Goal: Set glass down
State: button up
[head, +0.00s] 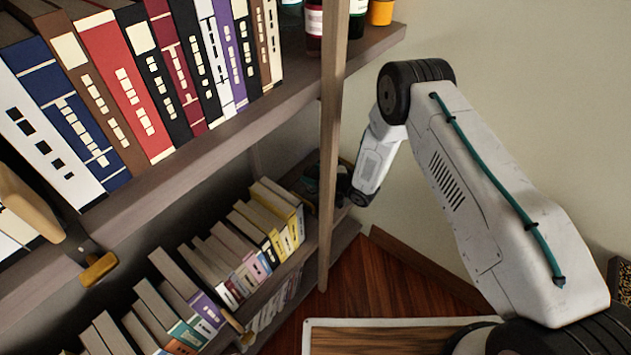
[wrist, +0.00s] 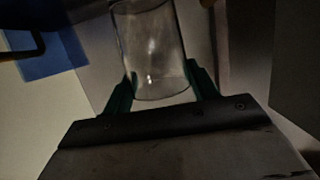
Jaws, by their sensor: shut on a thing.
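A clear drinking glass (wrist: 152,50) stands out in the wrist view, between the two green fingers of my gripper (wrist: 161,76). The fingers are shut on its sides, and its rounded lower edge points toward the gripper's body. In the head view my gripper (head: 313,178) is dark and small, reaching into the lower shelf bay behind the wooden post. The post hides part of it. I cannot make out the glass in the head view, nor tell whether it touches the shelf board.
A wooden upright post (head: 332,130) stands just in front of my gripper. Several books (head: 262,225) fill the lower shelf to its left. The upper shelf board (head: 215,140) carries more books and some jars (head: 381,12). A blue patch (wrist: 50,62) shows in the wrist view.

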jog(key=shift+f, duration=1.95)
jog(key=o, duration=1.5)
jog(key=shift+f, duration=0.15)
jog(key=shift+r, duration=0.2)
jog(key=v, duration=1.2)
